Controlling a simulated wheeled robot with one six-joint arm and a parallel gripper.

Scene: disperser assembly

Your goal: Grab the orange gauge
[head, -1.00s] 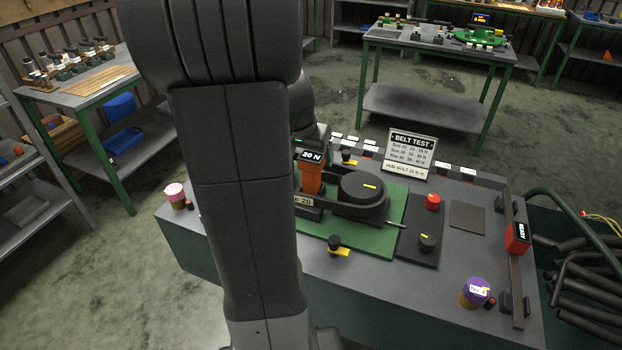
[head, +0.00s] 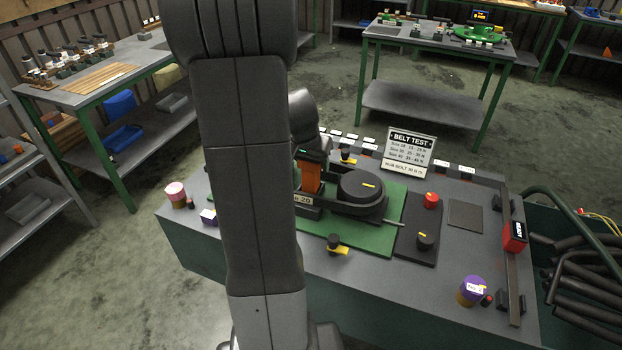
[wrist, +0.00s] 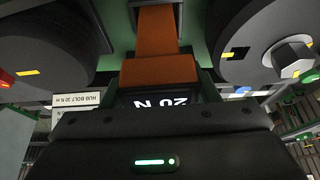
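The orange gauge (head: 311,178) stands upright on the green base plate (head: 369,246), left of the dark round pulley (head: 362,186). In the wrist view the gauge (wrist: 157,72) is close ahead, its dark display reading 20 N upside down. My gripper (head: 308,138) is at the top of the gauge, over its display in the head view. In the wrist view its dark body with a green light fills the bottom and partly covers the display. My fingertips are not clearly visible, so I cannot tell whether they touch the gauge.
A dark panel with a red button (head: 431,200) and black knob (head: 425,241) lies right of the pulley. A BELT TEST sign (head: 409,150) stands behind. A purple-topped container (head: 472,290) and red READY box (head: 516,236) are at the right. My arm hides the bench's left-middle part.

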